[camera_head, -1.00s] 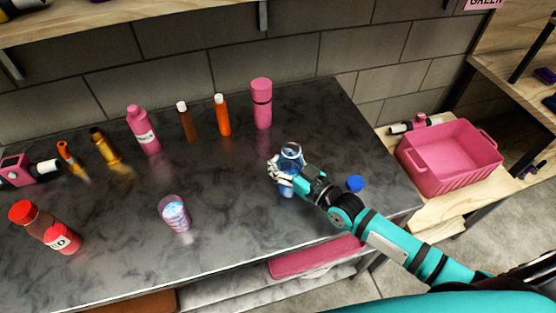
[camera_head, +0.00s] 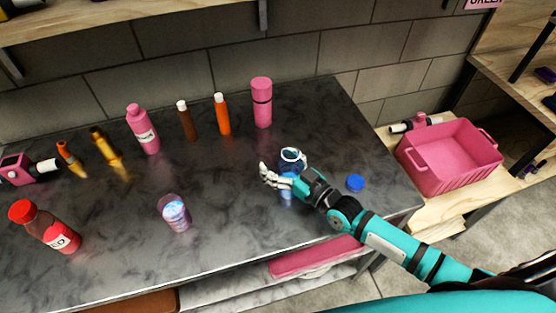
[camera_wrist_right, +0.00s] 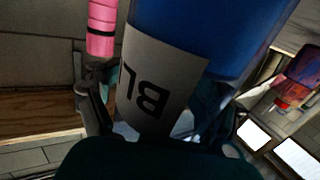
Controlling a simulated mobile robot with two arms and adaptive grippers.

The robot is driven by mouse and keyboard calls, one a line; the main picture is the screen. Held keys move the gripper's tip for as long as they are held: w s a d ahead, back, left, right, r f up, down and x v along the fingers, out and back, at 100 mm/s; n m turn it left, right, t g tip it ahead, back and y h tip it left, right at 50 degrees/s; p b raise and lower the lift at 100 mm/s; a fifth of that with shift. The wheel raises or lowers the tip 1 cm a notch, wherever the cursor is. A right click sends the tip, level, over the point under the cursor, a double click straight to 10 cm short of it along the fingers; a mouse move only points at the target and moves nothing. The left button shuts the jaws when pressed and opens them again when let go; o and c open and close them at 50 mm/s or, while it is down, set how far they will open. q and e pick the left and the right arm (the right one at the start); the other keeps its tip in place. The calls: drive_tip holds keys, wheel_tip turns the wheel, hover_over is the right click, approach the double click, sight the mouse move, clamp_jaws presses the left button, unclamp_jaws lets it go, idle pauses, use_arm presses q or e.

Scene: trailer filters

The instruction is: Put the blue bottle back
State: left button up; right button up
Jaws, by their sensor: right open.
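The blue bottle (camera_head: 292,156) stands upright on the dark counter (camera_head: 240,225), its top uncovered and its middle partly hidden by my right gripper. In the right wrist view the bottle (camera_wrist_right: 215,35) fills the space between the fingers, with a white label reading "BL" close to the palm. My left gripper is in no view.
A pink flask (camera_head: 262,103), an orange bottle (camera_head: 222,115), a brown bottle (camera_head: 187,121) and a pink bottle (camera_head: 143,130) stand along the back. A cup (camera_head: 174,213) and a red bottle (camera_head: 45,228) stand left. A pink crate (camera_head: 450,160) sits on the right.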

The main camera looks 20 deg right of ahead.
drive_tip(key=shift+s+r, duration=0.1)
drive_tip(key=b+v, duration=0.1)
drive_tip(key=v, duration=1)
drive_tip(key=shift+s+d, duration=0.2)
drive_tip(key=shift+s, duration=0.15)
